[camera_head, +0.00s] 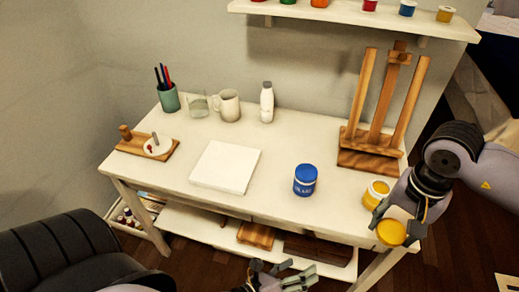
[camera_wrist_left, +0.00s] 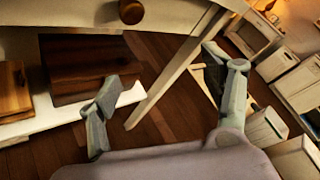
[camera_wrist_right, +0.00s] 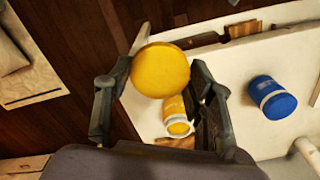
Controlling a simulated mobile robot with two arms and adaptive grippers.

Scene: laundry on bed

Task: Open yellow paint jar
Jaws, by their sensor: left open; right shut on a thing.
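The yellow paint jar (camera_head: 377,194) stands upright at the right front corner of the white table, left of my right gripper. Its top is uncovered, with yellow paint showing inside a pale rim; it also shows in the right wrist view (camera_wrist_right: 176,117). My right gripper (camera_head: 397,222) is shut on the round yellow lid (camera_head: 391,233), which is apart from the jar and out past the table's edge. The lid shows between the fingers in the right wrist view (camera_wrist_right: 161,70). My left gripper (camera_head: 280,272) is open and empty, low in front of the table.
A blue paint jar (camera_head: 305,180) stands left of the yellow one. A wooden easel (camera_head: 370,160) stands behind. A white canvas (camera_head: 225,167), palette, cup of pencils, glass, mug and bottle occupy the left and back. A wall shelf (camera_head: 340,12) holds several paint jars.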

